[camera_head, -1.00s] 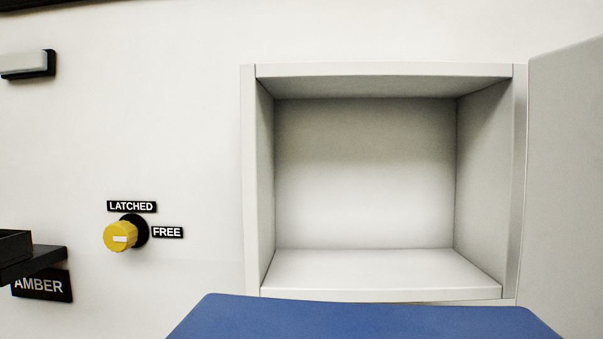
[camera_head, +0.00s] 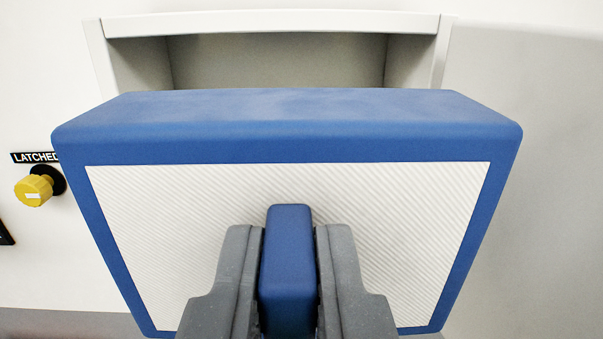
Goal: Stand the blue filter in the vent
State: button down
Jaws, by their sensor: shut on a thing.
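The blue filter (camera_head: 290,126) is a blue-framed panel with a white ribbed face, and it fills the middle of the view. My gripper (camera_head: 288,265) is shut on the blue tab that stands out from its face. The filter is held up in front of the vent (camera_head: 270,22), an open white-framed box recess in the wall. The filter hides the lower part of the vent, so only its top rim, upper side walls and upper back show. I cannot tell the gap between filter and vent.
An open door panel (camera_head: 525,180) stands at the right of the vent. A yellow knob (camera_head: 33,191) is on the wall at the left, under a LATCHED label (camera_head: 34,157). The wall above the vent is clear.

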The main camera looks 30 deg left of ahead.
jog(key=s+a+p+x, duration=0.1)
jog(key=p+x, duration=0.4)
jog(key=x, duration=1.3)
jog(key=shift+w+f+p, duration=0.15)
jog(key=shift+f+p, duration=0.05)
jog(key=shift+f, duration=1.3)
jog(key=shift+w+f+p, duration=0.15)
jog(key=shift+f+p, duration=0.05)
jog(key=shift+f, duration=1.25)
jog(key=shift+w+a+f+p, duration=0.2)
jog(key=shift+f+p, duration=0.1)
jog(key=shift+f, duration=0.35)
jog(key=c, duration=1.5)
grip_release()
jog(key=shift+o, duration=0.2)
